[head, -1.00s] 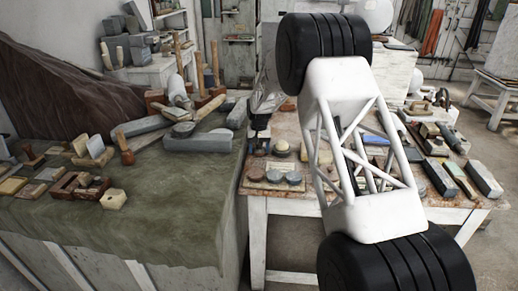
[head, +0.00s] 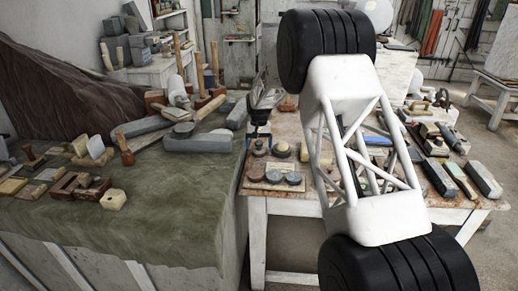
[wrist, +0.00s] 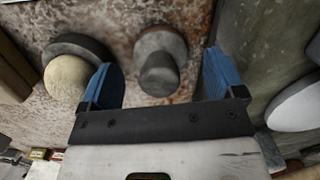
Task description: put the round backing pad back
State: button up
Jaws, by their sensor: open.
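A dark grey round pad with a knob-like top (wrist: 160,62) stands on the stained tabletop in the wrist view, between my blue fingertips. In the head view it appears to be the small dark round pad (head: 258,148) just below my gripper (head: 258,132). My gripper (wrist: 160,85) is open, one finger on each side of the pad, with gaps showing. A second dark round pad with a cream ball-like top (wrist: 68,80) is beside the left finger; it also shows in the head view (head: 281,150). Which is the task's backing pad is not certain.
A pale board (head: 250,185) with several round discs lies at the table's front left corner. Blocks and tools (head: 460,180) cover the table's right side. A green-draped bench (head: 170,225) with mallets and stones adjoins on the left. My arm hides the table's middle.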

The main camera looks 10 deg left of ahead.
jog(key=r, duration=0.6)
jog(key=w+r, duration=0.1)
jog(key=r, duration=0.2)
jog(key=shift+r, duration=0.35)
dwell(0.4)
jog(key=shift+r, duration=0.2)
jog(key=s+d+r+t, duration=0.1)
jog(key=s+d+r, duration=0.5)
jog(key=s, duration=0.3)
jog(key=s+d+r+m, duration=0.1)
jog(key=s+d+r, duration=0.55)
jog(key=s, duration=0.35)
jog(key=s+d+r+t, duration=0.1)
jog(key=s+d+r, duration=0.55)
jog(key=s, duration=0.25)
jog(key=s+d+f, duration=0.1)
jog(key=s+d, duration=0.2)
jog(key=s, duration=0.9)
jog(key=s+d+f+t, duration=0.1)
jog(key=s+d, duration=0.3)
jog(key=s, duration=0.7)
jog(key=s+d+f+m+t, duration=0.1)
jog(key=s+d+f, duration=0.2)
jog(key=s, duration=0.9)
jog(key=shift+s+d+f, duration=0.25)
jog(key=shift+s+d, duration=0.05)
jog(key=shift+d, duration=0.1)
